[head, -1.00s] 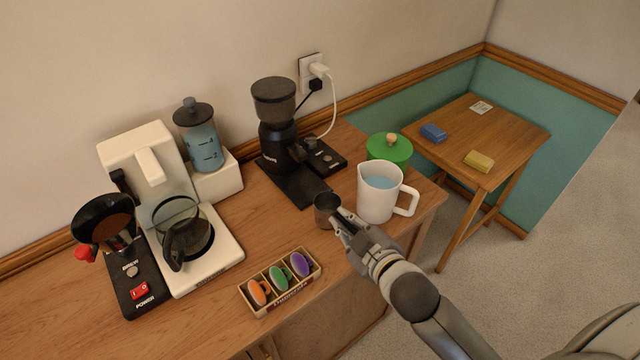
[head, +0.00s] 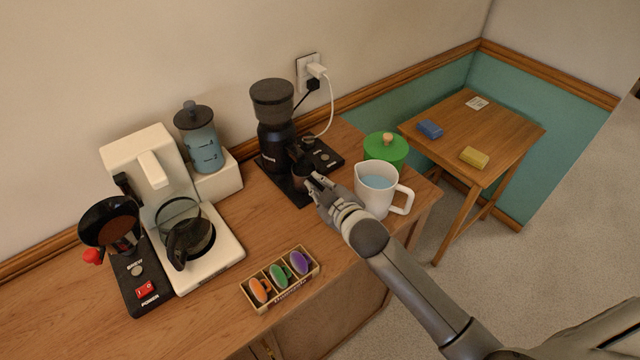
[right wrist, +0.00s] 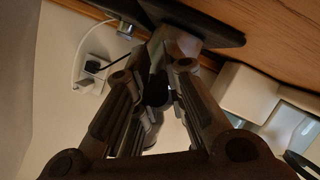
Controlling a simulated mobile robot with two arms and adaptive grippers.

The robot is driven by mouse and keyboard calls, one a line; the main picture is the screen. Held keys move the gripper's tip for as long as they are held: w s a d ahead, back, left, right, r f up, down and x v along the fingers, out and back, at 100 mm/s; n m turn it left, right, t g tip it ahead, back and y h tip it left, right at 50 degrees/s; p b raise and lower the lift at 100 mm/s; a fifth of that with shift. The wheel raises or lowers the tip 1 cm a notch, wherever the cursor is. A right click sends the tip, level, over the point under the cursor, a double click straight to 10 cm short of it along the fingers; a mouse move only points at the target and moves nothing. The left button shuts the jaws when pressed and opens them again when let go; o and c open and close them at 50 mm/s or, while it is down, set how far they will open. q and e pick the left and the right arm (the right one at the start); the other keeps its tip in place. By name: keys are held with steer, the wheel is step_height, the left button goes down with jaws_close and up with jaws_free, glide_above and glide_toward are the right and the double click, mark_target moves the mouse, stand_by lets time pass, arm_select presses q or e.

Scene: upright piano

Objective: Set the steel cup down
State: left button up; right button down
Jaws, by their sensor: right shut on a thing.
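The steel cup (head: 300,179) is a small grey metal cup, partly hidden by the fingers and the grinder's spout. It is at the front of the black coffee grinder (head: 274,135), over or on its dark base (head: 292,193); whether it touches the base I cannot tell. My right gripper (head: 314,187) is shut on the cup from the front right. In the right wrist view the cup (right wrist: 178,42) shows between the fingertips, close to the dark base. My left gripper is not in view.
A white jug of water (head: 375,192) stands close to the right of my right gripper, with a green lidded pot (head: 386,149) behind it. A capsule box (head: 281,279) lies in front. The coffee maker (head: 215,250) stands left. Bare wood lies between it and the grinder.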

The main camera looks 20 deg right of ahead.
steer(key=shift+s, duration=0.1)
steer(key=shift+f, duration=0.2)
steer(key=c, duration=1.5)
jaws_free()
steer(key=shift+r, duration=0.1)
steer(key=shift+r, duration=0.15)
steer(key=b+v, duration=0.1)
steer(key=v, duration=1.1)
